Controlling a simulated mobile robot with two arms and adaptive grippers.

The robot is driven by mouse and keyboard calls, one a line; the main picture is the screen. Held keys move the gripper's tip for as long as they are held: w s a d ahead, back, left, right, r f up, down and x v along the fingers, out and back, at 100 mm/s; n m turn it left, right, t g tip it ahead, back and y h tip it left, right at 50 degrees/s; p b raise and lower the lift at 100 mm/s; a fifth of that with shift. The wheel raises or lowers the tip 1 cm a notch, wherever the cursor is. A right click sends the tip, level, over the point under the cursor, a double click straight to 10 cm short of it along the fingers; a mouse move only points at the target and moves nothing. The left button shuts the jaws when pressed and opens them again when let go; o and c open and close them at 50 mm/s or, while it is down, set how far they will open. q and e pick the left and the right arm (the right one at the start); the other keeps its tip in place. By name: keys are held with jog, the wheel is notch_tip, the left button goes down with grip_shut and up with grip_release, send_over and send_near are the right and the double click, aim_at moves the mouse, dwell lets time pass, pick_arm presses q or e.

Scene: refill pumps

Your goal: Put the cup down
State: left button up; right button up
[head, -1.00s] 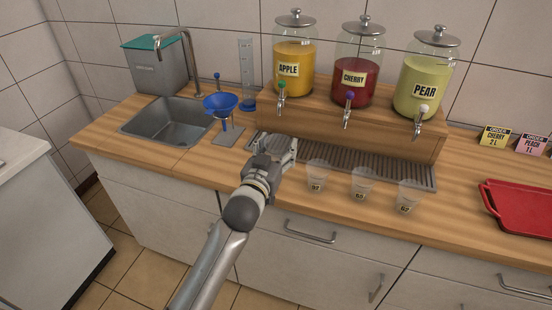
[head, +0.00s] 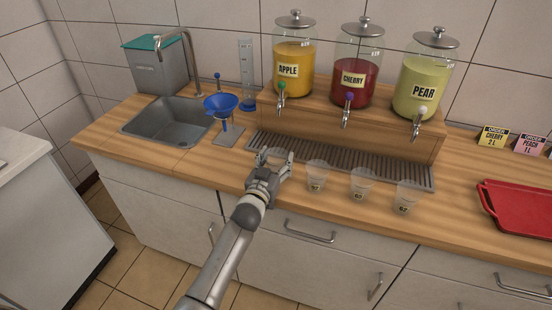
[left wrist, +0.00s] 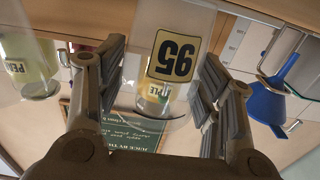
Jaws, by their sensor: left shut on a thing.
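My left gripper (head: 276,157) is shut on a clear cup (head: 275,153) at the counter's front part, left of the row of other cups. In the left wrist view, the cup (left wrist: 175,50) stands between the two fingers (left wrist: 160,85), with a yellow number label on its side. In the head view the fingers hide much of it, and I cannot tell whether its base touches the wooden counter (head: 190,163). My right gripper is not in view.
Three clear cups (head: 317,177), (head: 362,185), (head: 406,196) stand in a row to the right. Behind is the drip grate (head: 350,160) under the juice dispensers (head: 352,78). A blue funnel (head: 220,104) on a stand and a sink (head: 165,120) lie left. A red tray (head: 515,208) is far right.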

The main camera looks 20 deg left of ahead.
pick_arm(q)
jog(key=shift+f, duration=0.1)
jog(key=shift+f, duration=0.2)
jog(key=o, duration=0.7)
jog(key=shift+r, duration=0.1)
jog(key=shift+s+b, duration=0.2)
jog(key=shift+b, duration=0.1)
jog(key=s+b, duration=0.1)
jog(key=s, duration=0.9)
jog(key=shift+s+r+b, duration=0.1)
jog(key=shift+s+b, duration=0.15)
jog(key=shift+b, duration=0.15)
